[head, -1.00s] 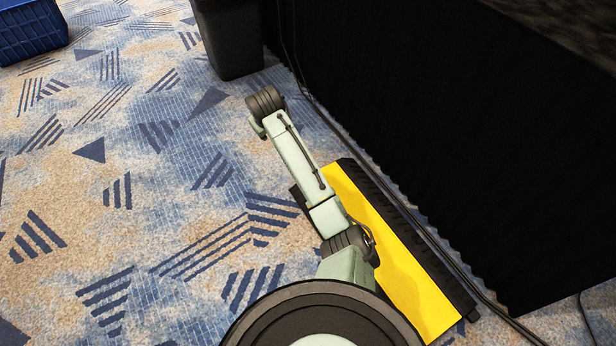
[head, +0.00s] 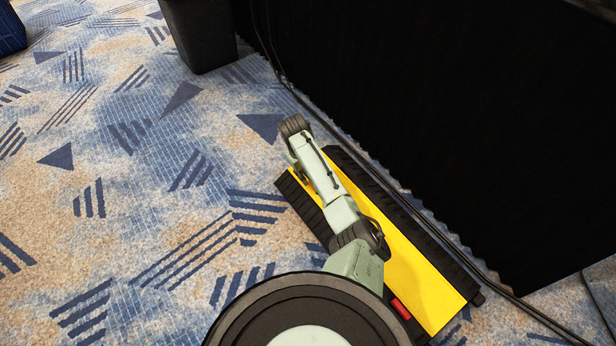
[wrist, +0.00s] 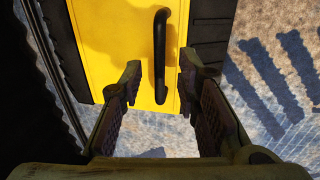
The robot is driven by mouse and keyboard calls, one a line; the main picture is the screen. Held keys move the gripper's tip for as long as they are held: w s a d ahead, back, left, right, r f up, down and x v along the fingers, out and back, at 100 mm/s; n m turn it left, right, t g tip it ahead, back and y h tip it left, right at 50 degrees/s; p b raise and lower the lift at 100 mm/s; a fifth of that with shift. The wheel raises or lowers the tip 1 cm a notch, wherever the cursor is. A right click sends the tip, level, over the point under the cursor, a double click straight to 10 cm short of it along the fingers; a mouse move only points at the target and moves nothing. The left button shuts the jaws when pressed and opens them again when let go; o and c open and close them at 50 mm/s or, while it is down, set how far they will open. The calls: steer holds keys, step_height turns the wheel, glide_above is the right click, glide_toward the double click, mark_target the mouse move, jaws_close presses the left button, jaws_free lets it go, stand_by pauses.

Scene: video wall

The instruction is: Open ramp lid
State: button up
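The cable ramp's yellow lid (head: 418,268) lies flat between black ribbed sides on the carpet, partly hidden by my arm in the head view. In the wrist view, the yellow lid (wrist: 98,38) fills the upper middle and carries a black bar handle (wrist: 160,52). My gripper (wrist: 159,82) is open, its two fingers apart on either side of the handle's lower end, with nothing between them that I can see it touching.
A black draped structure (head: 430,120) stands along the ramp's far side. Black cables (head: 515,318) run between it and the ramp. A dark bin (head: 200,35) stands at the top, with a blue crate (head: 8,30) at the left edge. Carpet to the left is clear.

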steer(key=shift+w+d+f, duration=0.1)
steer(key=shift+f, duration=0.45)
steer(key=shift+c, duration=0.6)
jaws_close()
